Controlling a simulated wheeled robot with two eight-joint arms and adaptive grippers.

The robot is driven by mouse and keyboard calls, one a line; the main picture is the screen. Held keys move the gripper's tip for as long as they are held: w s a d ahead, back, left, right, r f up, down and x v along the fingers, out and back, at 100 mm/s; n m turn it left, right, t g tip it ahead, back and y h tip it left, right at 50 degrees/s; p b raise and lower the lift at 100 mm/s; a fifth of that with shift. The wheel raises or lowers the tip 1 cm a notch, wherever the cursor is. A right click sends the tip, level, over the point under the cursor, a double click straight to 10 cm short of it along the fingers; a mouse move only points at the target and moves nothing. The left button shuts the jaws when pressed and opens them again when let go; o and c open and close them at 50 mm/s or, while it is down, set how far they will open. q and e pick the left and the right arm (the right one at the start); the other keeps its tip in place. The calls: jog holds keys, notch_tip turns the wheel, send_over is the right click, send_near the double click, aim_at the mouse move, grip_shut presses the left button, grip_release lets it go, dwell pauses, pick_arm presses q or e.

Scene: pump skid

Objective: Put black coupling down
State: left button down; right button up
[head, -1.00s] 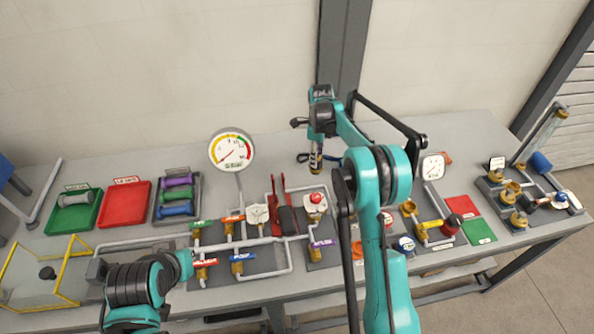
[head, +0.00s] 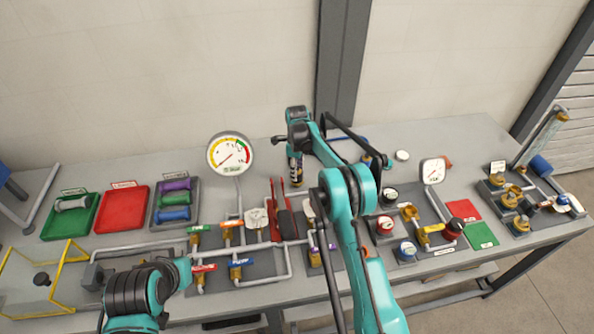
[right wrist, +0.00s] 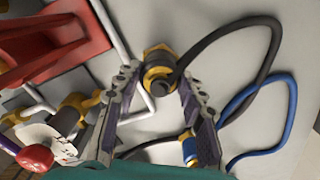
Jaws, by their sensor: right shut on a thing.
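The black coupling (right wrist: 160,78), with a brass-coloured collar and a black hose (right wrist: 270,55), sits between the fingertips of my right gripper (right wrist: 157,88) in the right wrist view. The gripper is shut on it. I cannot tell whether the coupling touches the bench.
A blue hose (right wrist: 285,95) with a brass end (right wrist: 190,148) lies beside the right finger. The red stand (head: 275,210) and pipework with valves are in front. A large gauge (head: 230,153) stands to the left. Bare grey bench (head: 450,140) lies to the right.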

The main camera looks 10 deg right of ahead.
jog(key=shift+f, duration=0.1)
jog(key=shift+f, duration=0.15)
jog(key=o, duration=1.3)
jog(key=shift+r, duration=0.2)
